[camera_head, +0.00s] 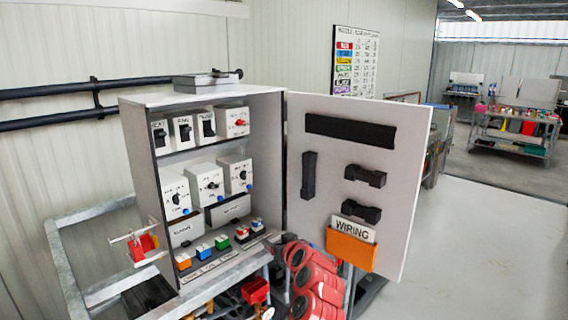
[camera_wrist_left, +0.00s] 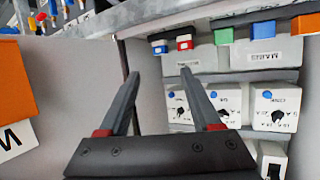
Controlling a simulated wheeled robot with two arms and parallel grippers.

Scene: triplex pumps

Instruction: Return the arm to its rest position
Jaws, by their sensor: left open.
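My left gripper (camera_wrist_left: 160,73) shows in the left wrist view, its two dark fingers with red bases spread apart and nothing between them. Behind the fingers, upside down, are the inside of the open control cabinet and its door. I cannot make out the left gripper clearly in the head view. My right gripper is not in view. The grey cabinet (camera_head: 138,130) stands at the centre left in the head view, with rows of switches and knobs. Its door (camera_head: 400,200) is swung open to the right and carries an orange pocket (camera_head: 351,250) with a wiring card.
Black pipes (camera_head: 60,90) run along the wall. Open floor (camera_head: 490,250) lies right of the door. A workbench (camera_head: 515,135) stands far back.

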